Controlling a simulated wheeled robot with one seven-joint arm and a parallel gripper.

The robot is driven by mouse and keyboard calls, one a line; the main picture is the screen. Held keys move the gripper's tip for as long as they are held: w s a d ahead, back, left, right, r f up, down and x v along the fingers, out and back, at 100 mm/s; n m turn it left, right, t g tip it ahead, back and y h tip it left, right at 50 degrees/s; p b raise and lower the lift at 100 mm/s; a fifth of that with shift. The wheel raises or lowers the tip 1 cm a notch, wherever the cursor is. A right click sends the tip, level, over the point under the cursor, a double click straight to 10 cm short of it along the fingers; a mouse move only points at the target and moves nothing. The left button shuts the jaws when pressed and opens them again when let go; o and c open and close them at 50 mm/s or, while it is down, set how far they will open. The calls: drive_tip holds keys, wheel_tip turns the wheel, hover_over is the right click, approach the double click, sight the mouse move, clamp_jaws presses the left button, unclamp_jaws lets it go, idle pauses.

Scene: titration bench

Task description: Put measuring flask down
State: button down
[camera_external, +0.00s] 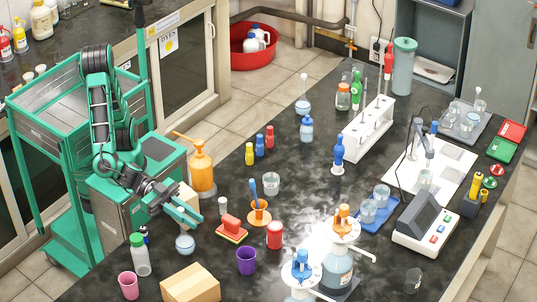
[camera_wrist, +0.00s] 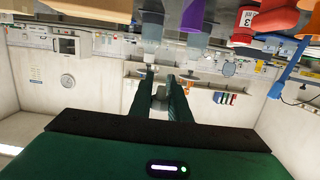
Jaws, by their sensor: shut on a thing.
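The measuring flask (camera_external: 185,244) has a round bulb with pale blue liquid. It hangs upright below my gripper (camera_external: 188,214) at the near left edge of the dark bench (camera_external: 215,275). My gripper is shut on its neck. The fingers hide most of the neck in the outside view. I cannot tell whether the bulb touches the bench top. In the wrist view, a greyish part of the flask (camera_wrist: 160,98) shows between the fingertips (camera_wrist: 160,88).
An orange pump bottle (camera_external: 202,170) is behind. A red sponge-like block (camera_external: 231,229) and a purple cup (camera_external: 246,261) are to the right.

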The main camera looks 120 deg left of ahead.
drive_tip(key=shift+f, duration=0.65)
drive_tip(key=c, duration=1.7)
unclamp_jaws()
drive_tip(key=shift+o, duration=0.2)
drive_tip(key=s+r, duration=0.2)
drive_tip(key=s, duration=1)
